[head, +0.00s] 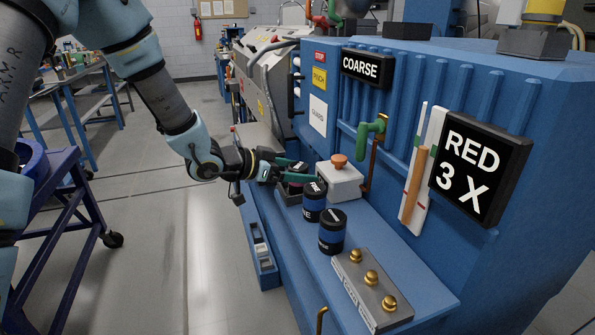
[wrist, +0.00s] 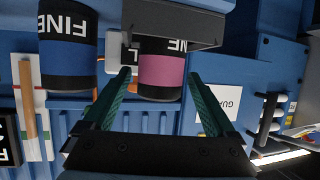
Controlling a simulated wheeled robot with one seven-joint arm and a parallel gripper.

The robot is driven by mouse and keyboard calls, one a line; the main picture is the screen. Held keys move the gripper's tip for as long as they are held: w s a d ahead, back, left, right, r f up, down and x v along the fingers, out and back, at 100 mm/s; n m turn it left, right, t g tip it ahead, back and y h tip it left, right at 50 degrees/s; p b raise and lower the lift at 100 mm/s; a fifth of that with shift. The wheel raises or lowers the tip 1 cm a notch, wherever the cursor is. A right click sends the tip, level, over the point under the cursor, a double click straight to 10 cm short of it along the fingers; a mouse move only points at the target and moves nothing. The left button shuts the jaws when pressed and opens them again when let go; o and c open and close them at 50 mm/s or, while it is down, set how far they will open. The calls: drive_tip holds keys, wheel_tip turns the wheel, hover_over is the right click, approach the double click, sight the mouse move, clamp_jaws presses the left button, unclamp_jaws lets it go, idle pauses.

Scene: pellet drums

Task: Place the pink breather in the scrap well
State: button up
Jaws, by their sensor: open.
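The pink breather (wrist: 162,72) is a short cylinder with a pink band and black ends, with letters "NE" showing. In the head view it is mostly hidden behind my fingers beside a dark box (head: 288,198). In the wrist view a dark grey box (wrist: 175,20) covers part of its lettered end; I cannot tell whether it stands in the box. My gripper (head: 291,170) is open, its green fingers on either side of the breather; the wrist view (wrist: 160,82) shows a gap at each side. I cannot identify the scrap well with certainty.
Two blue-banded breathers (head: 314,203) (head: 332,234) stand close by on the blue ledge (head: 405,260). A white box (head: 342,184) with an orange knob is just behind my gripper. A grey block (head: 350,290) with brass knobs sits nearer.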

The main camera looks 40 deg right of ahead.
drive_tip(key=shift+r, duration=0.15)
drive_tip(key=b+v, duration=0.1)
drive_tip(key=v, duration=1.1)
drive_tip(key=w+a+f+n+t+y, duration=0.1)
drive_tip(key=w+a+n+t+y, duration=0.35)
drive_tip(key=w+a, duration=0.4)
drive_tip(key=w+a+f+n+t+y, duration=0.2)
drive_tip(key=w+a+n+t+y, duration=0.3)
drive_tip(key=a, duration=0.7)
drive_tip(key=s+a+f+n+g+y, duration=0.1)
drive_tip(key=a+n, duration=0.2)
drive_tip(key=a, duration=0.3)
drive_tip(key=s+a+n+g+y, duration=0.1)
drive_tip(key=s+a+n+y, duration=0.1)
drive_tip(key=a, duration=0.4)
drive_tip(key=s+a+n+g, duration=0.3)
drive_tip(key=s+a+n, duration=0.1)
drive_tip(key=s, duration=0.4)
drive_tip(key=shift+s+a+f+y, duration=0.3)
drive_tip(key=shift+a+f+y, duration=0.05)
drive_tip(key=shift+a, duration=0.45)
